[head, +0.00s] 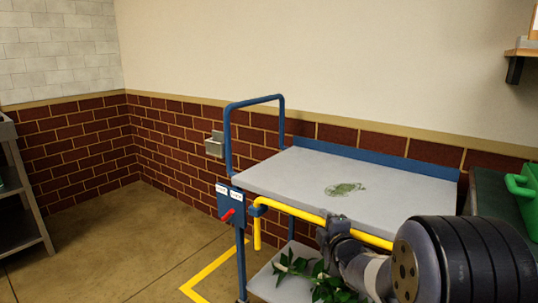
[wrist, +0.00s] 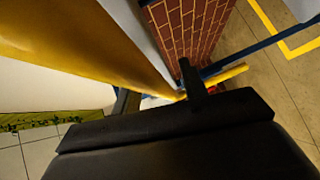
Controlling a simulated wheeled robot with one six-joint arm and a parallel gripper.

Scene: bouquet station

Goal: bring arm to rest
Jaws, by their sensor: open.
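My arm reaches in from the lower right of the head view. My gripper (head: 335,232) is beside the yellow bar (head: 290,212) along the front edge of a blue-framed cart. In the wrist view, my dark gripper (wrist: 158,88) is open, with the yellow bar (wrist: 90,40) running large and close past its fingers. I cannot tell whether the fingers touch the bar or straddle it. I see nothing held between them.
The cart's grey top (head: 300,172) bears a flat green patch (head: 345,189). Green leafy stems (head: 318,284) lie on its lower shelf. A control box with a red lever (head: 228,214) is at its left. A green container (head: 522,185) stands at right.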

